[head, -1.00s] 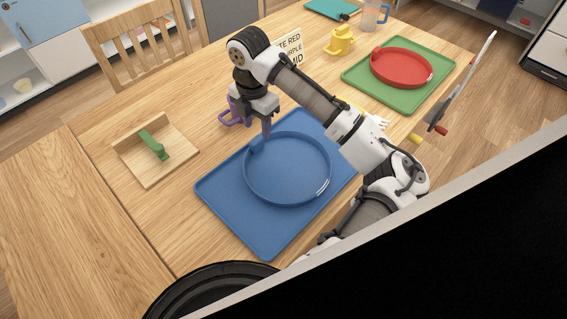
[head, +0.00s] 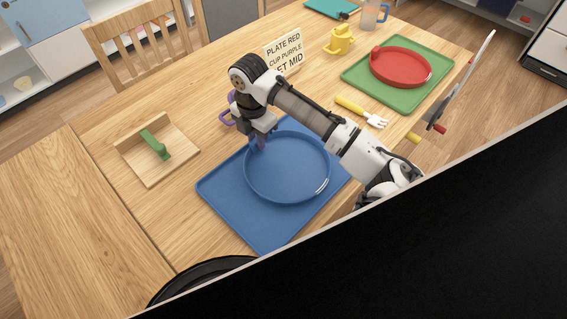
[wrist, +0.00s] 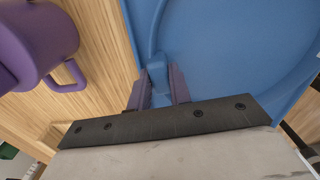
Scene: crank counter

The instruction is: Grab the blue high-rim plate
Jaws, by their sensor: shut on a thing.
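The blue high-rim plate (head: 287,168) lies on a blue mat (head: 221,190) in the middle of the table in the head view. My gripper (head: 258,142) is at the plate's far-left rim, pointing down. In the wrist view, the purple fingers of my gripper (wrist: 159,90) stand on either side of a small blue tab (wrist: 157,73) on the plate's rim, and they are shut on it. The plate (wrist: 225,45) also fills the upper right of the wrist view. It looks flat on the mat; any lift cannot be told.
A purple cup (head: 228,115) stands just behind my gripper, and close by on the left in the wrist view (wrist: 35,45). A wooden stand with a green handle (head: 155,147) is at left. A red plate (head: 400,68), yellow-handled fork (head: 362,112) and text sign (head: 284,50) are beyond.

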